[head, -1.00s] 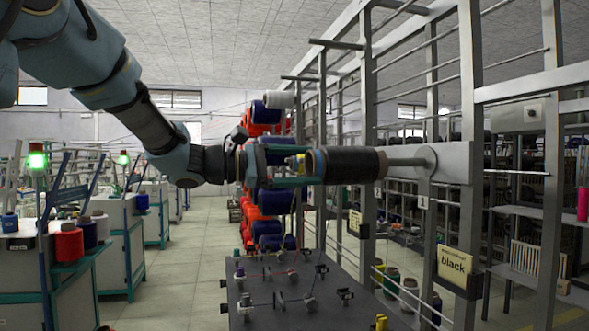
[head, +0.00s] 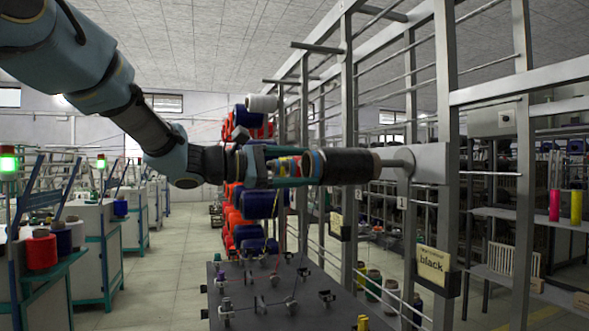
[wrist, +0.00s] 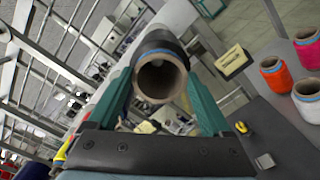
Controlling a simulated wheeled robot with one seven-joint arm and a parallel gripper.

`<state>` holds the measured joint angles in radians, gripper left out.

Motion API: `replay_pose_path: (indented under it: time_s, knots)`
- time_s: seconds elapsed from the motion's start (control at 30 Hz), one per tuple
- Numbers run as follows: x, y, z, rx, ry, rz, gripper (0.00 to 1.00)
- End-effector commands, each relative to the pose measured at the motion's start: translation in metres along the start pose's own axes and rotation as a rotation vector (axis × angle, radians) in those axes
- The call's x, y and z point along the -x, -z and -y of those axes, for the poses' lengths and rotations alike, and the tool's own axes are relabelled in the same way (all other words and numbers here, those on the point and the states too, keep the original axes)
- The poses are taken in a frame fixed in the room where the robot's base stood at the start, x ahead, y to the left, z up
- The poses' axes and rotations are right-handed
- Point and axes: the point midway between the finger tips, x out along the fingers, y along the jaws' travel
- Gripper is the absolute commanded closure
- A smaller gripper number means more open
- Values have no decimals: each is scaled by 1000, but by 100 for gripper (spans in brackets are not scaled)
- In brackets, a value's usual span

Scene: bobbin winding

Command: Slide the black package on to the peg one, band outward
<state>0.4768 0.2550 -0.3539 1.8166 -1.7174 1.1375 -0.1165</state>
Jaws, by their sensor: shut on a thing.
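The black package (head: 347,165) is a dark cylinder of yarn on a cardboard tube, lying level. My gripper (head: 310,166) is shut on its left end, with teal fingers on either side. The grey peg (head: 392,162) stands out from a plate on the rack post, and the package's far end is around or against it, with a short length of peg showing. In the wrist view the package (wrist: 158,43) sits between the fingers (wrist: 160,100), its open tube end and a blue band facing me. The inside of the tube is dark, so the peg tip is hidden.
A yellow "black" label (head: 433,262) hangs below the peg on the rack. A dark table (head: 240,285) with small fittings lies below my arm. Orange and blue packages (head: 250,203) stand behind the gripper. Machines line the left; the aisle floor (head: 180,265) is clear.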

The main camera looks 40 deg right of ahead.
Motion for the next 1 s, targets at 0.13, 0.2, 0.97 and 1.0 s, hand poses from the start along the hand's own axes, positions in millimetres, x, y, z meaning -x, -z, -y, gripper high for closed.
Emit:
replay_pose_path:
  time_s: [0.13,0.2,0.97,1.0]
  knots:
    - [-10,0,0,-1,-1,2,100]
    - [-15,0,0,-1,-1,2,100]
    - [-44,-1,-1,0,-1,1,100]
    - [-44,-1,-1,0,-1,1,100]
